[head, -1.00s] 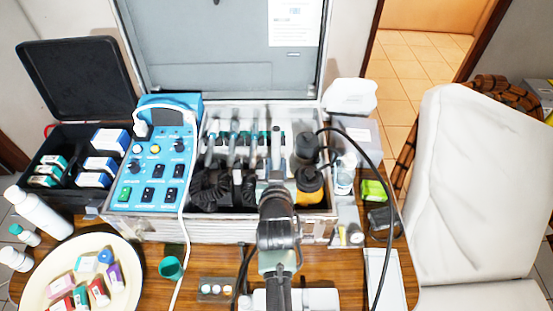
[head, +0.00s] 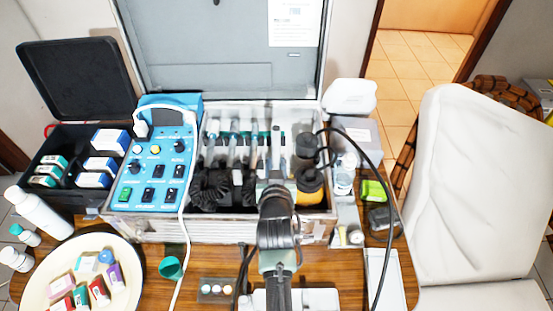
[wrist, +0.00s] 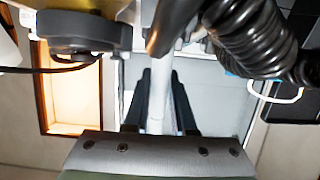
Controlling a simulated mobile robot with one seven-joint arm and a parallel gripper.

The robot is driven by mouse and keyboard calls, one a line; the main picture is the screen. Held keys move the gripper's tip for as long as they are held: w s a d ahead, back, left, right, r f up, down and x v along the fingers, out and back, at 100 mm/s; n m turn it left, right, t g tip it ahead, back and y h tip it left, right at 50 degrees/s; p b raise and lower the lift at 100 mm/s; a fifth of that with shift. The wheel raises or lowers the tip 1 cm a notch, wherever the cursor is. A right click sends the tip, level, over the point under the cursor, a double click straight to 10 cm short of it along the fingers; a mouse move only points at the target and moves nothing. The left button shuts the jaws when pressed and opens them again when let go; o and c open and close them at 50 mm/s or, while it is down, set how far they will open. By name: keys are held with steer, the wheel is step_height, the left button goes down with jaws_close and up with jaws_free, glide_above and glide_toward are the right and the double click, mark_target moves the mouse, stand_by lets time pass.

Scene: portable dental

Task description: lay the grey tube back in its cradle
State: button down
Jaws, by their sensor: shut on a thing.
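The grey tube (head: 276,150) stands out from my gripper (head: 275,178) in the head view, pointing toward the back of the open case. In the wrist view the tube (wrist: 160,95) runs between the two dark fingers of my gripper (wrist: 162,85), which are shut on it. The cradle (head: 243,133) looks to be the row of teal-marked holders at the back of the case, where other grey tubes (head: 231,152) lie. My gripper is over the right part of this row. Whether the held tube touches its cradle is hard to tell.
Black coiled hoses (head: 210,188) lie left of my gripper, and a dark-topped orange bottle (head: 309,190) stands close on its right. A black cable (head: 372,165) arcs at the right. The blue control panel (head: 152,165) is at the left. The case lid (head: 225,60) stands open behind.

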mark_target(276, 140)
steer(key=shift+w+r+p, duration=0.45)
steer(key=shift+r+p, duration=0.15)
steer(key=shift+r, duration=0.55)
steer(key=shift+w+r+p, duration=0.4)
steer(key=shift+r+p, duration=0.25)
steer(key=shift+r, duration=0.45)
steer(key=shift+w+r+p, duration=0.45)
steer(key=shift+r+p, duration=0.15)
steer(key=shift+r, duration=0.55)
